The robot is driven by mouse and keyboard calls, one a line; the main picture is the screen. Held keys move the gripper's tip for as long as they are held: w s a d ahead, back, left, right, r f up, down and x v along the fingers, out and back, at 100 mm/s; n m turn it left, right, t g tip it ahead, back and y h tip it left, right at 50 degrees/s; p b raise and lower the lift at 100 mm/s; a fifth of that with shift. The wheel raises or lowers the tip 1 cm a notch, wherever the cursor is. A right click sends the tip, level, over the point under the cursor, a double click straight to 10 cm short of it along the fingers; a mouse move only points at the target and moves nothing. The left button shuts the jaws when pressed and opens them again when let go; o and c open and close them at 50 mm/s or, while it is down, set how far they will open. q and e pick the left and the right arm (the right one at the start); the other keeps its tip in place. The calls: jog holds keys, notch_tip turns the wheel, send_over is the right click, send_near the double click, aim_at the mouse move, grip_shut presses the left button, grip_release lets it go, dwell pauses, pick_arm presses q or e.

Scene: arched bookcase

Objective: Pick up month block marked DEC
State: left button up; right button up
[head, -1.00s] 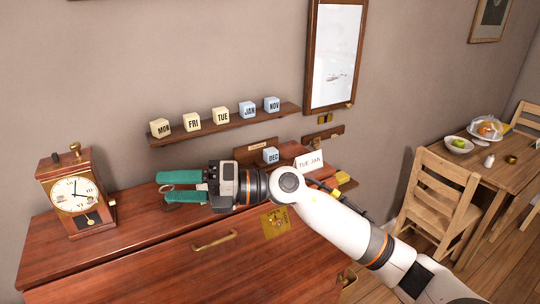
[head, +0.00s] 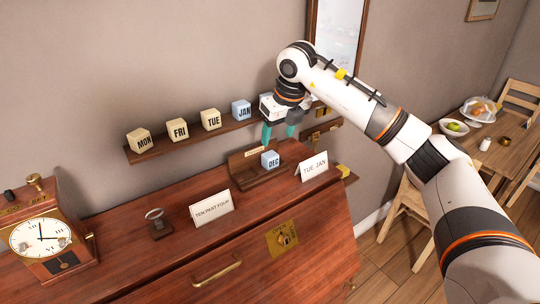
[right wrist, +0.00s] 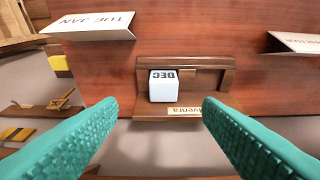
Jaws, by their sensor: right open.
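The light blue DEC block (head: 270,159) sits in a small wooden holder (head: 240,166) on top of the cabinet. In the right wrist view the DEC block (right wrist: 163,86) stands in the holder (right wrist: 205,66), its label upside down, between and beyond my fingers. My right gripper (head: 279,135) hangs fingers-down just above the block, apart from it. In the right wrist view its teal fingers (right wrist: 160,125) are spread wide and empty. My left gripper is not in view.
Cards reading TUE JAN (head: 314,167) and TEN PAST FOUR (head: 211,208) stand on the cabinet (head: 130,268). A clock (head: 42,240) stands at left.

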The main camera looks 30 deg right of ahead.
aim_at(270, 154)
jog(key=p+x, duration=0.1)
jog(key=x, duration=0.3)
jog(key=p+x, duration=0.1)
jog(key=x, duration=0.1)
jog(key=shift+w+a+f+p, duration=0.1)
jog(key=shift+w+a+p, duration=0.05)
jog(key=shift+a+p, duration=0.2)
jog(key=shift+w+d+f, duration=0.1)
jog(key=shift+w+f, duration=0.1)
jog(key=shift+f, duration=0.4)
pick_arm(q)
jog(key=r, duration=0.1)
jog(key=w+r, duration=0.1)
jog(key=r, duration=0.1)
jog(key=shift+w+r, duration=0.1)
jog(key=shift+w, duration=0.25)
pick_arm(e)
jog(key=c, duration=1.1)
